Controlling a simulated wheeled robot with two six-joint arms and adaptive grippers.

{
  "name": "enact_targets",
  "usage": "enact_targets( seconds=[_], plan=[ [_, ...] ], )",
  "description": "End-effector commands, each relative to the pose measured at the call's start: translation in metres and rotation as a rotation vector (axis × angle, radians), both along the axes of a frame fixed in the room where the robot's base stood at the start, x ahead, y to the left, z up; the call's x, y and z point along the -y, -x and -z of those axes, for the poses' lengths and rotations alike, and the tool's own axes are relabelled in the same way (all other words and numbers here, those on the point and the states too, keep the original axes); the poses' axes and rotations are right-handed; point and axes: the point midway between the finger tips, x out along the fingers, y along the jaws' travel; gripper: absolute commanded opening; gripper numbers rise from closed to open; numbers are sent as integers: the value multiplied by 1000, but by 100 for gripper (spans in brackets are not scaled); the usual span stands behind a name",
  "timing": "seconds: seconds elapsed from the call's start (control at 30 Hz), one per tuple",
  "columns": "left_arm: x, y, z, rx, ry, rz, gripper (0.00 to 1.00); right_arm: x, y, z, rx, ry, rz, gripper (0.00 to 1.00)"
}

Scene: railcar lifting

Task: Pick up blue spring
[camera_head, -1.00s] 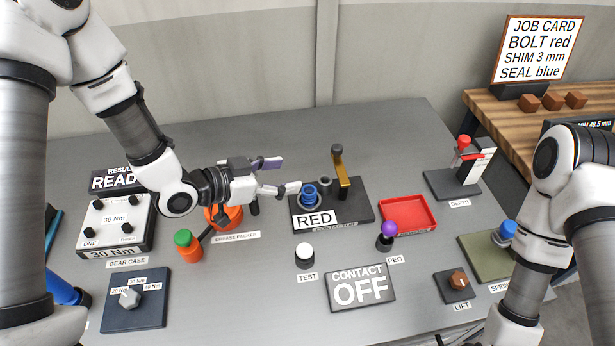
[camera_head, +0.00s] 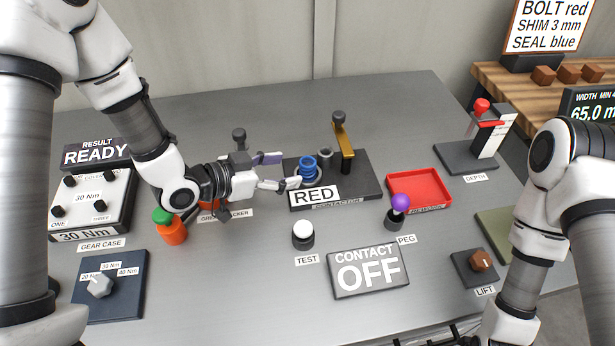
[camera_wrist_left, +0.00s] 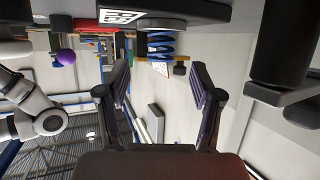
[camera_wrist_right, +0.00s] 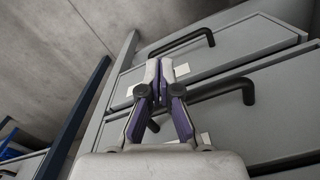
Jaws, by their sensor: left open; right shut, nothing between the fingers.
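The blue spring (camera_head: 308,166) stands upright on the dark contactor base (camera_head: 362,186), behind the RED label. In the left wrist view the blue spring (camera_wrist_left: 158,44) shows beyond and between the fingertips, with a gap to both. My left gripper (camera_head: 279,171) is open and empty, just left of the spring in the head view, its fingers pointing at it. My right gripper shows only in its wrist view (camera_wrist_right: 158,75), shut and empty in front of grey drawers.
A brass post with a dark knob (camera_head: 343,143) stands right of the spring. A red tray (camera_head: 418,187), a purple-knobbed peg (camera_head: 400,203) and a white TEST button (camera_head: 303,232) are nearby. An orange bottle with a green cap (camera_head: 170,226) stands below the left arm.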

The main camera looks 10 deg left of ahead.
Motion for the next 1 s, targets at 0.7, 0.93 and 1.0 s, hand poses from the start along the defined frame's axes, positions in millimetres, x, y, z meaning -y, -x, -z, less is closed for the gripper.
enact_targets(
  seconds=[0.7,0.93,1.0],
  plan=[
    [48,-50,16,-1,1,2,62,0,0,-21,1,0,0,0],
    [48,-50,16,-1,1,2,0,0,0,-21,1,0,0,0],
    [48,-50,16,1,1,2,0,0,0,-21,1,0,0,0]
  ],
)
